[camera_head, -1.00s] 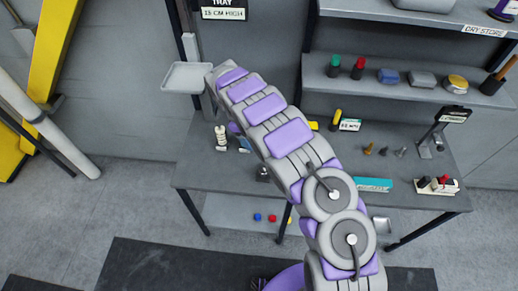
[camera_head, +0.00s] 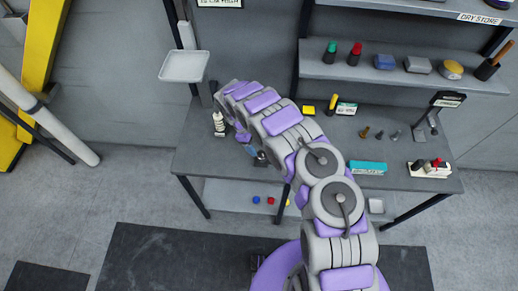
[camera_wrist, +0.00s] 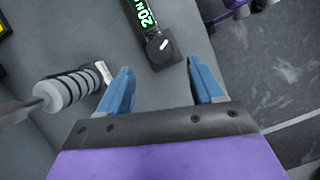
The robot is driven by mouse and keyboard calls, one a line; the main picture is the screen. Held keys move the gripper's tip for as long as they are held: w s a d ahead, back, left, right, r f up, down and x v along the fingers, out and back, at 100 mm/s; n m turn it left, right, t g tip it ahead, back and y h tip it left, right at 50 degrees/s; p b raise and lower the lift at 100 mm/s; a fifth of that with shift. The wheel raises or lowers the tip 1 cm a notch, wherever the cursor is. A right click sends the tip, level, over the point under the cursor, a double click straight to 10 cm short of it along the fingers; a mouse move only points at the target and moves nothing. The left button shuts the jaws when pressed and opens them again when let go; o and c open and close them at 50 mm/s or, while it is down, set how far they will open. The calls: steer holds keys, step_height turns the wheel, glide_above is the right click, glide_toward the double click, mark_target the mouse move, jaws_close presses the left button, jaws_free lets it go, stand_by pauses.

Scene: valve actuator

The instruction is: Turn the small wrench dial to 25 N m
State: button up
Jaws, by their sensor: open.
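The small dial is a round dark knob (camera_wrist: 160,47) with a short white mark, on a black body lying on the grey bench in the wrist view. A green display (camera_wrist: 145,14) beside it reads 20 N, with the rest cut off at the frame's top edge. My gripper (camera_wrist: 160,67) has its two blue fingers apart and empty. The knob lies ahead of the gap between the fingertips; I see no clear contact. In the head view my gripper (camera_head: 251,149) is low over the bench's left part, mostly hidden by my arm, near a small dark object (camera_head: 262,159).
A pale tray (camera_head: 184,66) is mounted behind. A teal box (camera_head: 368,168), bolts and a socket holder (camera_head: 429,170) occupy the right. Shelves rise behind the bench (camera_head: 215,158).

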mark_target(260, 152)
steer(key=x, duration=0.3)
steer(key=shift+d+f, duration=0.15)
steer(key=shift+f, duration=0.15)
steer(key=shift+d+f+p, duration=0.3)
steer(key=shift+d+f, duration=0.05)
steer(key=shift+d, duration=0.05)
steer(key=shift+a, duration=0.2)
steer(key=c, duration=1.1)
